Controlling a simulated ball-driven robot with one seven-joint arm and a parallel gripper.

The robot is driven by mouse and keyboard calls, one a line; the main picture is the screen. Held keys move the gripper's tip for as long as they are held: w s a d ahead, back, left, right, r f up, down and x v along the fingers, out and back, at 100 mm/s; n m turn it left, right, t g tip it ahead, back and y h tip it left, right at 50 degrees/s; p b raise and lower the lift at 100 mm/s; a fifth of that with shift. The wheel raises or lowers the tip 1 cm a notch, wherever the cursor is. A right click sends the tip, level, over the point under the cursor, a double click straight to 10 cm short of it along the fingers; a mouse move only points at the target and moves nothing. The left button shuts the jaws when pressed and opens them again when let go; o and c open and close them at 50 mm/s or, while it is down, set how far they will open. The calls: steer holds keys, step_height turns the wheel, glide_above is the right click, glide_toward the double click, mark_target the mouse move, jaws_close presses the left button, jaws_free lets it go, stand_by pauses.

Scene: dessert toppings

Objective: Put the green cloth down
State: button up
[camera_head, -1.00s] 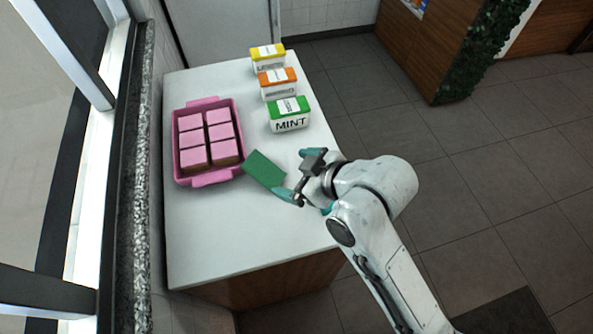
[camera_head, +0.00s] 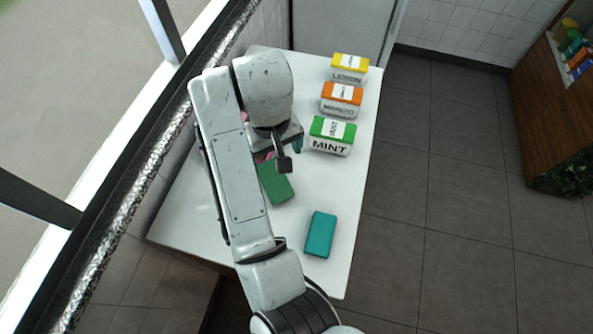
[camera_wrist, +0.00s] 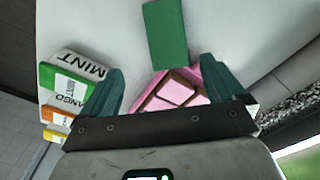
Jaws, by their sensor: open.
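The green cloth (camera_head: 275,184), a flat dark-green rectangle, lies on the white counter close to the corner of the pink tray. It shows whole in the wrist view (camera_wrist: 165,34), beyond my fingertips. My gripper (camera_wrist: 161,78) is open, with its two teal fingers spread and nothing between them. In the head view my gripper (camera_head: 283,146) is over the tray side of the counter, just behind the cloth, and partly hidden by my arm. I cannot tell its exact height.
Mint (camera_head: 331,136), mango (camera_head: 341,100) and lemon (camera_head: 349,68) tubs stand along the right side. The pink tray (camera_wrist: 189,76) of cakes is mostly hidden by my arm in the head view. A teal block (camera_head: 320,234) lies near the front right edge. Bare counter surrounds it.

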mark_target(274, 178)
steer(key=shift+s+a+r+g, duration=0.15)
steer(key=shift+s+a+g, duration=0.15)
steer(key=shift+a, duration=0.25)
steer(key=shift+s+f, duration=0.15)
steer(key=shift+f, duration=0.05)
step_height(274, 178, down, 5)
steer(key=b, duration=0.3)
steer(key=shift+d, duration=0.1)
steer(key=shift+d+f+p, duration=0.1)
steer(key=shift+f+p, duration=0.35)
steer(key=shift+f, duration=2.25)
steer(key=c, duration=1.1)
steer(key=shift+r, duration=0.1)
steer(key=shift+c, duration=0.2)
